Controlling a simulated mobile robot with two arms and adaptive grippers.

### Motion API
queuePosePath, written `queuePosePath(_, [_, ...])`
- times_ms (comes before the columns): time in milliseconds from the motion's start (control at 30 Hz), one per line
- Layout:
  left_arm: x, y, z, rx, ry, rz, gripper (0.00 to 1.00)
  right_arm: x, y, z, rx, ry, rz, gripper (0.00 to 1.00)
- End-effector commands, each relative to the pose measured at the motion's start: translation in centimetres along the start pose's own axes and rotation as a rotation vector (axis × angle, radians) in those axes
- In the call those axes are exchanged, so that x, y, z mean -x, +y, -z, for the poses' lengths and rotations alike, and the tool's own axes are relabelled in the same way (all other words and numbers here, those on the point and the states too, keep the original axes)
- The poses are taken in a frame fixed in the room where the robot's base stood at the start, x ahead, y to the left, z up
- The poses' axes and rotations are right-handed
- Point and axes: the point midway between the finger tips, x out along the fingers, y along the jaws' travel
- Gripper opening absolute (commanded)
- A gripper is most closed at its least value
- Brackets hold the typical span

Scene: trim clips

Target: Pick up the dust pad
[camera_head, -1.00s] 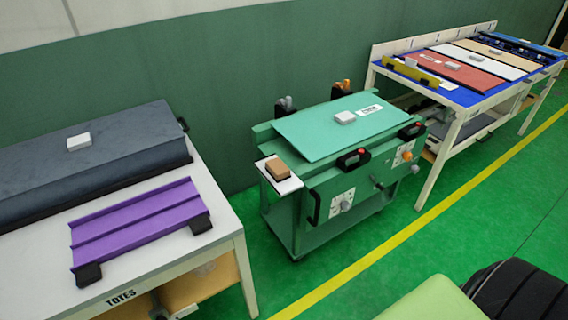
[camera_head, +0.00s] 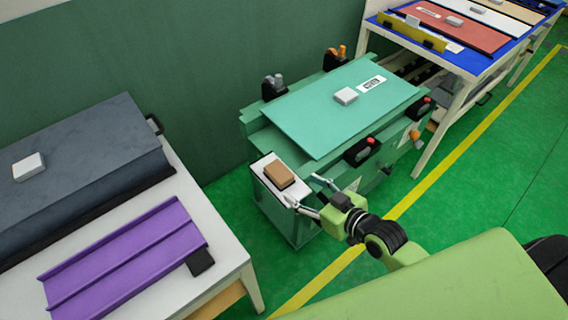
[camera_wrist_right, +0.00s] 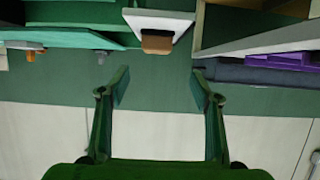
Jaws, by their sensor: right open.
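A brown block (camera_head: 279,174), which looks like the dust pad, lies on a small white side shelf (camera_head: 266,186) at the near left end of the green cart. My right gripper (camera_head: 306,190) is open and empty, just right of the shelf and apart from the block. In the right wrist view the block (camera_wrist_right: 157,42) shows on the shelf (camera_wrist_right: 150,20), above the gap between the open fingers (camera_wrist_right: 160,88). My left gripper is not in view.
The green cart (camera_head: 300,115) carries a white block (camera_head: 345,96) and clamps with red and orange knobs. At left, a table (camera_head: 215,215) holds a purple channel (camera_head: 125,258) and a dark padded slab (camera_head: 80,160). A blue-topped table (camera_head: 465,62) stands at upper right.

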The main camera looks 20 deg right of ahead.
Motion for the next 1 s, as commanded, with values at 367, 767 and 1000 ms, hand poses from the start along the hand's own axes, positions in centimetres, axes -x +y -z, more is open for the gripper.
queuePosePath(367, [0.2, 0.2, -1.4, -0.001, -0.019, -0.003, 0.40, -5.9, 0.0, 0.3, -0.002, 0.004, 0.001, 0.58])
queuePosePath(767, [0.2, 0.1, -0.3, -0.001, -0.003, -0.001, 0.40, -9.2, 0.3, 0.1, 0.001, 0.003, 0.000, 0.58])
queuePosePath(1000, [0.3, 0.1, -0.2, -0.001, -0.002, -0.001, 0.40, -12.2, 0.8, -0.3, -0.001, 0.003, 0.000, 0.58])
